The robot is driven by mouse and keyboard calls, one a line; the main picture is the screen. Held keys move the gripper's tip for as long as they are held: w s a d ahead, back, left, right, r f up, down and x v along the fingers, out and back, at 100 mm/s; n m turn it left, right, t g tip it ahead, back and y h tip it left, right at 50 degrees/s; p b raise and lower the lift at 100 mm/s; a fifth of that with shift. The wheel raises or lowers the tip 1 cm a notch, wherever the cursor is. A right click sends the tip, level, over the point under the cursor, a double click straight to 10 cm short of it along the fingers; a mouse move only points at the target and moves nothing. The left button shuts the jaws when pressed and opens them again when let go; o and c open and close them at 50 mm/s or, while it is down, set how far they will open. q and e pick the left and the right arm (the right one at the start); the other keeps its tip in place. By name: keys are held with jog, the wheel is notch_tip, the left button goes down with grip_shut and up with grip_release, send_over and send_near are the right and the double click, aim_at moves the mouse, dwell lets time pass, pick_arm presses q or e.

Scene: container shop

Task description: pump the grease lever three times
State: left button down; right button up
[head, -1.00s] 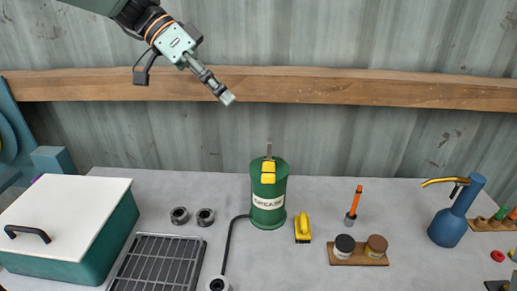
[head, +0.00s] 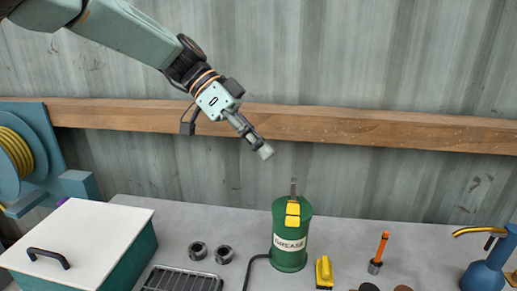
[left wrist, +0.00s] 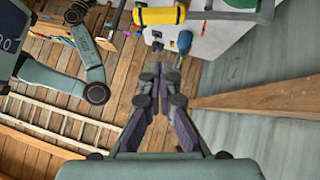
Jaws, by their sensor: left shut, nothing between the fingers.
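The green grease can (head: 290,255) stands upright on the bench in the head view, with a GREASE label on its front. Its lever has a yellow part (head: 293,214) at the top of the can and a grey bar (head: 293,188) standing up. My left gripper (head: 265,152) is shut and empty, above and to the left of the bar, apart from it in the picture. In the left wrist view the closed fingers (left wrist: 160,70) point towards a yellow cylinder, apparently the lever grip (left wrist: 160,15). My right arm shows there too; its gripper end (left wrist: 76,11) is too small to read.
A white-lidded teal box (head: 85,235), a dark grate (head: 180,280) and two dark rings (head: 210,253) are left of the can. A yellow brush-like tool (head: 324,272), orange-handled tool (head: 380,252) and blue oil can (head: 490,268) are right. A wooden beam (head: 350,128) crosses the wall behind.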

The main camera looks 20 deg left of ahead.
aim_at(297, 209)
pick_arm(q)
jog(key=d+f, duration=0.1)
jog(key=f, duration=0.1)
jog(key=d+f, duration=0.2)
jog(key=f, duration=0.1)
jog(key=s+d+f, duration=0.1)
jog(key=d+f, duration=0.1)
jog(key=f, duration=0.1)
jog(key=shift+d+f+p, duration=0.15)
jog(key=shift+f+p, duration=0.05)
jog(key=shift+p, duration=0.1)
jog(key=shift+s, duration=0.1)
jog(key=shift+f, duration=0.1)
